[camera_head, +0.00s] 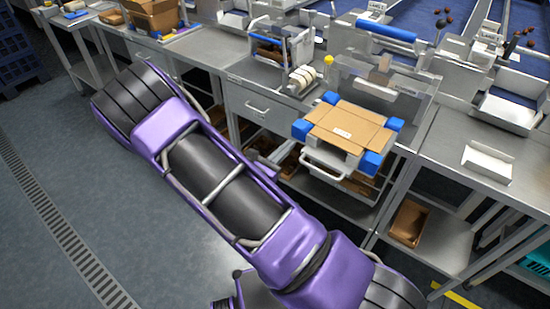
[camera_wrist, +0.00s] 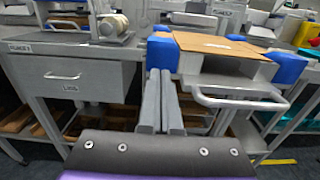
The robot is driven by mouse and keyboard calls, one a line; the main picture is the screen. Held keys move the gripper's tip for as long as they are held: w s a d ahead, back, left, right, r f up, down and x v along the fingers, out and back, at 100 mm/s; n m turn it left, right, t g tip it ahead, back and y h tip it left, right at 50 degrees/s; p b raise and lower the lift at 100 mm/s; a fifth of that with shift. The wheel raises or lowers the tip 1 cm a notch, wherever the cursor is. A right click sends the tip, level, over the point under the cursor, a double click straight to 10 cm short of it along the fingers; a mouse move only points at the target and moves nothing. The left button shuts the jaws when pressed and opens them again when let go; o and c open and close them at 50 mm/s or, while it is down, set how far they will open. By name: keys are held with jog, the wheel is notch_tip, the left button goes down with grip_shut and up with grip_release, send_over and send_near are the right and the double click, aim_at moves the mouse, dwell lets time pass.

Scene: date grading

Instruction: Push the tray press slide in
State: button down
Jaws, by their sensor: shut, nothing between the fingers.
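The tray press slide (camera_head: 313,158) sticks out from the bench front, with a curved pale handle on its near side. A flat brown cardboard blank (camera_head: 347,127) lies on it between blue corner blocks (camera_head: 372,163). In the wrist view the slide's handle (camera_wrist: 240,102) is to the right of my gripper (camera_wrist: 160,72). My gripper's two grey fingers are together and hold nothing. The fingertips point toward the bench, left of the handle and near the left blue block; I cannot tell whether they touch anything. In the head view I cannot make out the fingers clearly.
A closed drawer (camera_head: 252,107) is left of the slide; it shows in the wrist view too (camera_wrist: 82,84). A clear upright panel (camera_head: 385,85) stands behind the slide. A white carton (camera_head: 487,163) lies on the right bench. Open floor (camera_head: 60,150) lies at left.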

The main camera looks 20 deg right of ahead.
aim_at(307, 127)
jog(key=shift+x, duration=1.15)
jog(key=x, duration=0.9)
jog(key=shift+b, duration=0.35)
jog(key=shift+a, duration=0.15)
